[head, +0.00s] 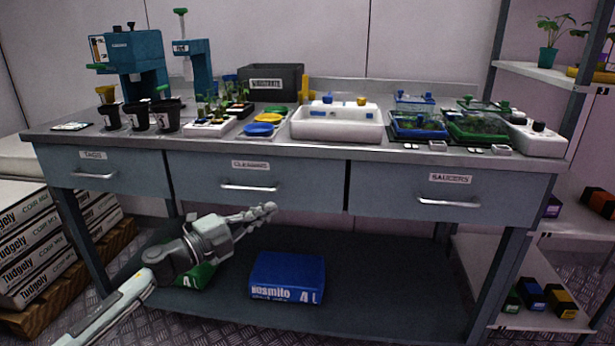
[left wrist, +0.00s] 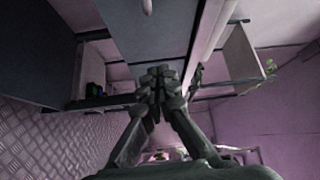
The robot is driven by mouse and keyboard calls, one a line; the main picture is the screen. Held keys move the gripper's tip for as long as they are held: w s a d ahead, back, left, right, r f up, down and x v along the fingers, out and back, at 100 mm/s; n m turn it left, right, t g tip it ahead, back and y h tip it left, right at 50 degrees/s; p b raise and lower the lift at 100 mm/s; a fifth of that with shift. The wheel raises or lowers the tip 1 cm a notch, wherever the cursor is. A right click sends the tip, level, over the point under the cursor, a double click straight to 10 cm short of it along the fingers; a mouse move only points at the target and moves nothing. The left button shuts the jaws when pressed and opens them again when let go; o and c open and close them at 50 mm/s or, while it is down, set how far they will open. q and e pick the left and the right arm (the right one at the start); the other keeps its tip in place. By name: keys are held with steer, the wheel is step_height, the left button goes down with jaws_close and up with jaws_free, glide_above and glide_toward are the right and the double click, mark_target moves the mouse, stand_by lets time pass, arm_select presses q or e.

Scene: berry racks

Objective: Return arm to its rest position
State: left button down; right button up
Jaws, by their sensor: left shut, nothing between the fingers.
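My left arm comes in from the lower left in the head view. Its gripper (head: 262,212) is shut and empty, in front of the workbench just below the middle drawer, labelled "CLEANING" (head: 249,175). The fingers point to the right and slightly up. In the left wrist view the gripper's fingertips (left wrist: 160,82) are together with nothing between them. My right gripper is in neither view.
The workbench top (head: 285,143) holds pots, saucers, a white basin (head: 338,124) and trays. On its lower shelf are a blue bag (head: 287,277) and a green bag (head: 196,276), partly hidden by my arm.

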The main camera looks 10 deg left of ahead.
arm_select(q)
steer(key=s+a+f+n+g+y, duration=0.1)
steer(key=s+a+f+n+y, duration=0.35)
steer(key=f+n, duration=0.2)
steer(key=s+a+f+n+y, duration=0.3)
steer(key=s+f+n+y, duration=0.15)
steer(key=f+n, duration=0.2)
steer(key=s+a+f+n+g+y, duration=0.1)
steer(key=s+a+f+n+y, duration=0.2)
steer(key=a+f+n+y, duration=0.25)
steer(key=s+d+f+n+g, duration=0.1)
steer(key=s+f+n+g, duration=0.1)
steer(key=s+f+g, duration=0.2)
steer(key=s+d+f+n+g, duration=0.1)
steer(key=s+f+g, duration=0.4)
steer(key=s, duration=1.6)
step_height(320, 180, down, 6)
steer(key=shift+d+r+n+h+p, duration=0.1)
steer(key=shift+d+n+h+p, duration=0.3)
steer(key=shift+n, duration=0.45)
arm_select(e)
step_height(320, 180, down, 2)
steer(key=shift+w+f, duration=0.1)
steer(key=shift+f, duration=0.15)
arm_select(q)
steer(key=shift+s, duration=0.1)
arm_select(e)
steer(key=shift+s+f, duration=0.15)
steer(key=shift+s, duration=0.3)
